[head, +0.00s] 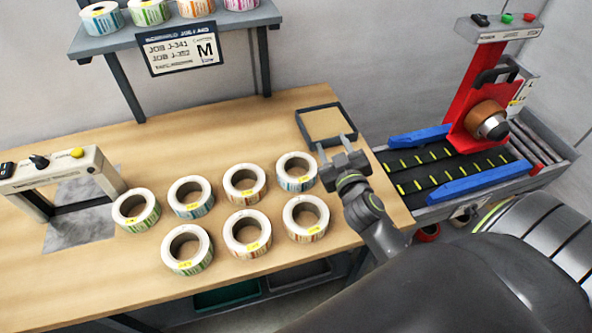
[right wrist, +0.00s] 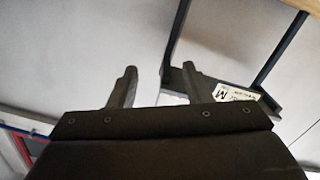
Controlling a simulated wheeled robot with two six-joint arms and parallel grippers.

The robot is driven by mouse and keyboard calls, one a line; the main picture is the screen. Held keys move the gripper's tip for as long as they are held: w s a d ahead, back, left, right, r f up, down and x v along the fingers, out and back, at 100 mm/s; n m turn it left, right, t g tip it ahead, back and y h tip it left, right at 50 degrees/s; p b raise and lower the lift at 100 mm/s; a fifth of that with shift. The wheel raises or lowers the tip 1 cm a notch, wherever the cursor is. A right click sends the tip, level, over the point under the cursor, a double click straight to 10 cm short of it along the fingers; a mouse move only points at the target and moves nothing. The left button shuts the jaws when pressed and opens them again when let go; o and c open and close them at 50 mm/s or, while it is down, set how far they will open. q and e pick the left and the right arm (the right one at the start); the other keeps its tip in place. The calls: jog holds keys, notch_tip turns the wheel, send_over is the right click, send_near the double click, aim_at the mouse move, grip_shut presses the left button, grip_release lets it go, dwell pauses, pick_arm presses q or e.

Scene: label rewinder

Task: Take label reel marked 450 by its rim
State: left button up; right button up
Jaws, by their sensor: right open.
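Several white label reels with coloured printed sides and small yellow tags lie flat on the wooden table in the head view. They include a front reel (head: 187,265), a middle reel (head: 247,251), a right reel (head: 306,232) and a back right reel (head: 296,185). The tag numbers are too small to read, so I cannot tell which is marked 450. My right gripper (head: 336,148) is open and empty, right of the back right reel and near the shallow tray. Its two spread fingers (right wrist: 152,85) show in the right wrist view with nothing between them. My left gripper is not in view.
A shallow tray (head: 301,124) sits at the table's back right. A grey frame device (head: 97,160) stands at left. A shelf (head: 180,36) with more reels and a job sign (head: 180,50) is behind. A red rewinder (head: 473,90) with a conveyor stands right.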

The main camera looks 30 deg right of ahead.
jog(key=w+a+r+n+t+y, duration=0.4)
jog(key=w+a+r+n+y, duration=0.1)
jog(key=a+r+n+y, duration=0.3)
jog(key=w+a+r+n+g+y, duration=0.2)
jog(key=a+n+y, duration=0.3)
jog(key=y, duration=0.2)
jog(key=n+g+h+p, duration=0.25)
jog(key=g+h, duration=0.65)
jog(key=g, duration=1)
send_near(304, 178)
jog(key=shift+y, duration=0.3)
jog(key=f+b, duration=0.3)
jog(key=b, duration=0.3)
jog(key=a+f+b, duration=0.1)
jog(key=f+b, duration=0.2)
jog(key=b, duration=0.2)
jog(key=shift+w+a+b, duration=0.1)
jog(key=shift+w+b, duration=0.05)
jog(key=shift+b, duration=0.25)
jog(key=shift+f+b, duration=0.6)
jog(key=shift+f, duration=0.05)
jog(key=shift+s+f, duration=0.15)
jog(key=shift+f, duration=0.85)
jog(key=shift+s+f, duration=0.2)
jog(key=shift+f, duration=0.75)
grip_shut()
